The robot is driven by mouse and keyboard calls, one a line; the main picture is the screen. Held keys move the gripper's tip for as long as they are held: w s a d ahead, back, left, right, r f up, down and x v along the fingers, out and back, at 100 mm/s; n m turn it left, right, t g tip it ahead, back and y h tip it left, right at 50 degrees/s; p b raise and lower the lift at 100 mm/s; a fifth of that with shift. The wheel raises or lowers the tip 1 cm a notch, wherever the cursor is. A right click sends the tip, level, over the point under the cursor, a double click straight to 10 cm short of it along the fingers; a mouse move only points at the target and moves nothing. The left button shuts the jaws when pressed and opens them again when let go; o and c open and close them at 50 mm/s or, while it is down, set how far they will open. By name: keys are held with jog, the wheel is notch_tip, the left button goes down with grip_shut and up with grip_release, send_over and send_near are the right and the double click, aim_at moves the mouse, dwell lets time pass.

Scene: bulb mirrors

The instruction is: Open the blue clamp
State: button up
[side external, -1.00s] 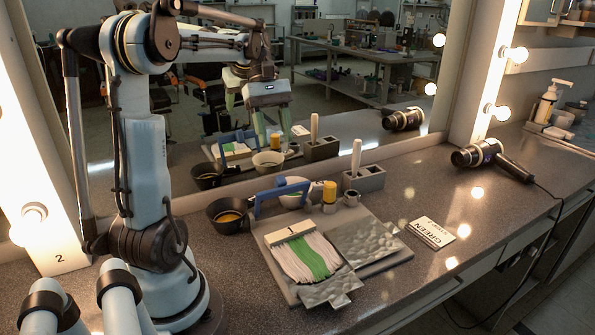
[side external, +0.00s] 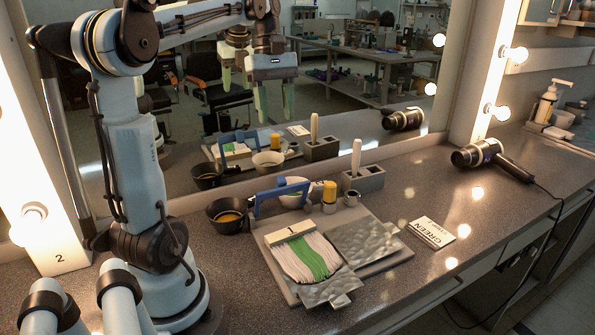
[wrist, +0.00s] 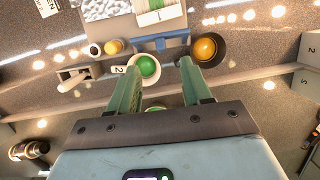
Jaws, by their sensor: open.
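The blue clamp (side external: 282,196) lies across the back end of the grey board (side external: 385,268), behind a swatch of white and green strands (side external: 305,258) with a tag marked 1. My gripper (side external: 277,114) is open and empty, with green fingers pointing down, raised above the counter near the mirror. Whether the clamp is latched is unclear.
Crumpled foil (side external: 365,243) lies on the board. The mirror (side external: 350,110) rises behind.

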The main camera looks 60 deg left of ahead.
jog(key=y, duration=0.3)
send_over(279, 178)
jog(key=a, duration=0.2)
notch_tip(279, 178, down, 4)
jog(key=shift+w+d+f, duration=0.1)
jog(key=shift+w+f, duration=0.05)
jog(key=shift+f, duration=3.05)
jog(key=shift+w+d+f, duration=0.1)
jog(key=shift+w+f, duration=0.05)
jog(key=shift+f, duration=3.05)
grip_shut()
